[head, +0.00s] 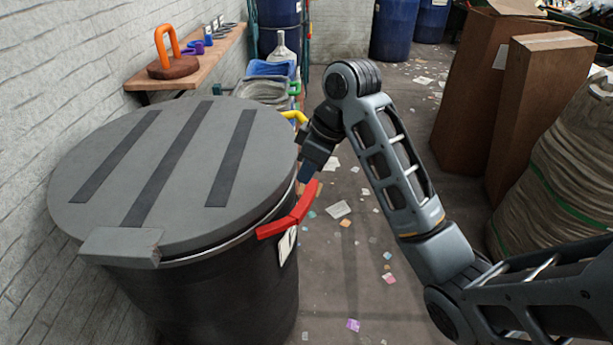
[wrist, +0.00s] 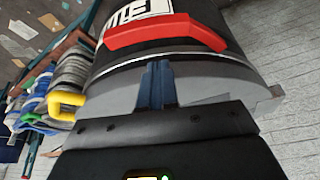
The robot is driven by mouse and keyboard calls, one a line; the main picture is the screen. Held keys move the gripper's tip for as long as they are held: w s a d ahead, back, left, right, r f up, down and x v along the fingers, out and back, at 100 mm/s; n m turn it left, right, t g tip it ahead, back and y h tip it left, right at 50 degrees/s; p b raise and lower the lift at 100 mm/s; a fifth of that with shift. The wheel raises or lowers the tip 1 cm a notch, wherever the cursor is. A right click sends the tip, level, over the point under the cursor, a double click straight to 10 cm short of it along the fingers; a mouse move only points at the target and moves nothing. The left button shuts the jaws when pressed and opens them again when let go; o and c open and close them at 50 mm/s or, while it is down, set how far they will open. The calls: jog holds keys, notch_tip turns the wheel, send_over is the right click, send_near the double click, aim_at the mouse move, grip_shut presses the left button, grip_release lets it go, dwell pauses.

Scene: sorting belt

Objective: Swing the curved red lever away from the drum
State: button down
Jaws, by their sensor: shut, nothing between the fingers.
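The curved red lever (head: 290,214) lies along the front right rim of the dark drum (head: 225,300), close to its side. The drum has a grey lid (head: 175,190) with dark strips and a block at its front edge. My gripper (head: 305,172) is at the drum's right rim, near the far end of the lever, fingers pointing down. In the wrist view the blue fingers (wrist: 158,85) are together with nothing between them, and the red lever (wrist: 165,34) lies just beyond their tips. I cannot tell whether the fingers touch it.
A wooden shelf (head: 190,65) with an orange-handled object (head: 170,55) runs along the left wall. Bins and a yellow handle (head: 294,116) are behind the drum. Brown boxes (head: 535,95) and a large sack (head: 560,160) stand at right. The littered floor (head: 350,270) between is open.

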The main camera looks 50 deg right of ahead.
jog(key=b+x, duration=0.6)
jog(key=x, duration=0.2)
jog(key=shift+a, duration=0.1)
dwell(0.4)
